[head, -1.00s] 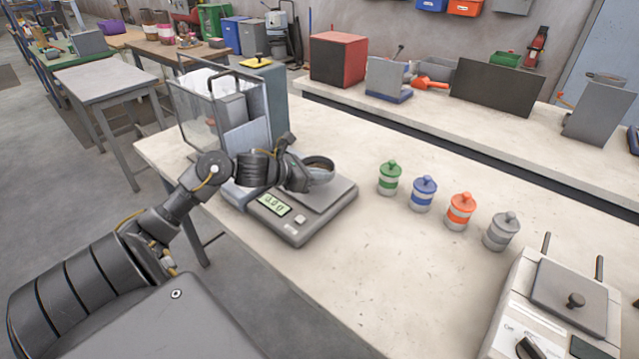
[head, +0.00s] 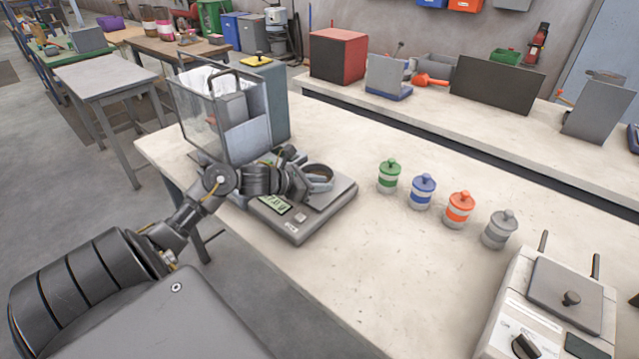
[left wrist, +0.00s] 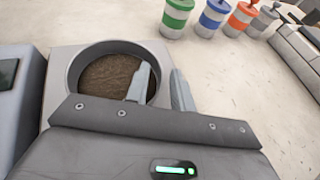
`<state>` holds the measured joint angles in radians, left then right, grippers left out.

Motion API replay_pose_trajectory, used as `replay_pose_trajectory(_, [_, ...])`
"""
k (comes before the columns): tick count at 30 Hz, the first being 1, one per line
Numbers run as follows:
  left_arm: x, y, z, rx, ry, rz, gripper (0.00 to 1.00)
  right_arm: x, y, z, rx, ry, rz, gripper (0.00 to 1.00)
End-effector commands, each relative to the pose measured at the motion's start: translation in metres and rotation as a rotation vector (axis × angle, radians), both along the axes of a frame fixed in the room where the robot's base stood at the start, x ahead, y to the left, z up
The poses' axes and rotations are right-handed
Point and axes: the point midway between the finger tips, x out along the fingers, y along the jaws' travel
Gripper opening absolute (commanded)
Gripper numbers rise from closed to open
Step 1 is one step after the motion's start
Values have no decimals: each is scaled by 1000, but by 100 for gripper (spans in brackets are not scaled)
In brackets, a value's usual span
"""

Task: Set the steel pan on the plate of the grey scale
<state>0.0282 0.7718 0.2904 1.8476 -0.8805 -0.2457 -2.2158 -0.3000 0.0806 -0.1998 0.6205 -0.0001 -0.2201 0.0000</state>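The steel pan (head: 318,184) is a shallow round dish on the plate (head: 338,191) of the grey scale (head: 297,229). In the left wrist view the pan (left wrist: 72,75) shows a brown inside, and the light plate (left wrist: 57,66) shows around it. My left gripper (head: 308,180) is at the pan. In the left wrist view its fingers (left wrist: 160,85) stand apart across the pan's near right wall, one inside and one outside, with a gap between them. The scale's display (head: 273,204) is lit, but I cannot read it. My right gripper is not in view.
A clear-walled bin (head: 215,115) stands behind the scale. Green (head: 388,176), blue (head: 423,192), orange (head: 460,210) and grey (head: 499,230) lidded jars stand in a row to the right. A white machine (head: 545,300) is at the lower right.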

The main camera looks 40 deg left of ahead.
Motion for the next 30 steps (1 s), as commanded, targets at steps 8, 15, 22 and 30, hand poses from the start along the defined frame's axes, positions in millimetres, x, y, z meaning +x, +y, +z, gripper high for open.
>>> replay_pose_trajectory(8, [0, 0, 2, -1, 0, 0, 24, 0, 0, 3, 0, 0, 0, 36])
replay_pose_trajectory(15, [-27, 11, 10, 7, 3, -1, 24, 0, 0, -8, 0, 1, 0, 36])
replay_pose_trajectory(22, [-67, 25, 29, 5, 3, -2, 24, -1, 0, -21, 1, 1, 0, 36])
replay_pose_trajectory(30, [-97, 38, 45, 1, 1, 1, 24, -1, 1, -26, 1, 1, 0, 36])
